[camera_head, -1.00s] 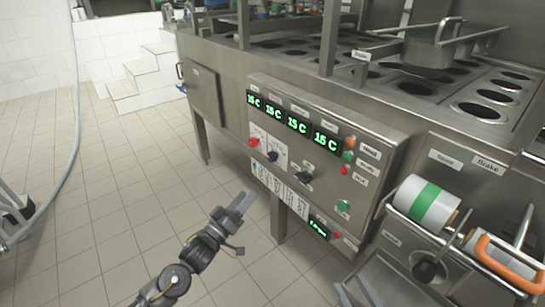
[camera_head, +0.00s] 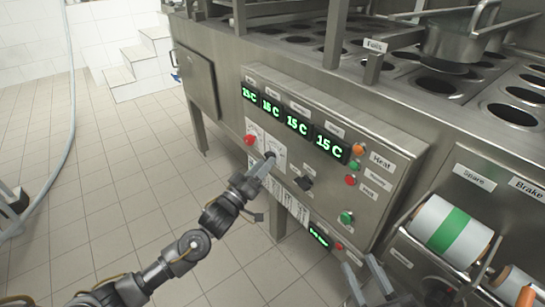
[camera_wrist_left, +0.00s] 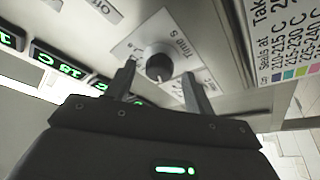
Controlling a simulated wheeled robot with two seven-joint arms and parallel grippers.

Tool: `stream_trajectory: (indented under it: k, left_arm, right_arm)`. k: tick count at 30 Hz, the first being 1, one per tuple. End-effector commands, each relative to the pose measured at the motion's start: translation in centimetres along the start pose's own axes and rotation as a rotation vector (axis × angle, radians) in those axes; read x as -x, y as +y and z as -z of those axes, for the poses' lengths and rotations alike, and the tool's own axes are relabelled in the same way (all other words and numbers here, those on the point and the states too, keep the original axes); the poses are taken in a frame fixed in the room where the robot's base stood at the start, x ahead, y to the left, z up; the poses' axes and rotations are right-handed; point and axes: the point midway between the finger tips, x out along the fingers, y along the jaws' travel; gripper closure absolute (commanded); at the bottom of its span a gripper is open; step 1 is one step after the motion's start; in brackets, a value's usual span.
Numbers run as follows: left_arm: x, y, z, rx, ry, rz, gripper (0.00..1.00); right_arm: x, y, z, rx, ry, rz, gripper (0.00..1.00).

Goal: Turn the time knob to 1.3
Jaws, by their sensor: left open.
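The time knob (camera_wrist_left: 158,62) is a dark round knob with a pale cap on a white dial plate marked "Time S" in the left wrist view. My left gripper (camera_wrist_left: 159,76) is open, with one finger on each side of the knob. I cannot tell whether the fingers touch it. In the head view my left gripper (camera_head: 262,165) is at the panel front and largely hides the knob. My right gripper (camera_head: 366,277) shows at the bottom, its two grey fingers apart, away from the panel knobs.
A roll with a green band (camera_head: 452,232) sits at the right.

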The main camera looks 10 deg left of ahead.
Motion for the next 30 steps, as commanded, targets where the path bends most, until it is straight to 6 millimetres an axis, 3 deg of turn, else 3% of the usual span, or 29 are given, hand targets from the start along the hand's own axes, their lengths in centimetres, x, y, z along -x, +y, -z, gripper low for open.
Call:
stream_trajectory:
  k: [15,25,30]
  left_arm:
    - [-0.78,0.28,0.27,-0.003,0.005,0.007,0.46]
    - [-0.8,0.28,0.24,-0.002,0.004,0.006,0.88]
    - [-0.79,0.26,0.24,-0.007,0.004,0.004,0.91]
  right_arm:
    - [-0.07,-0.23,0.67,0.0,0.039,0.008,0.64]
    - [-0.04,-0.26,0.55,-0.001,0.033,0.008,0.64]
    - [0.0,-0.27,0.5,-0.002,0.031,0.008,0.64]
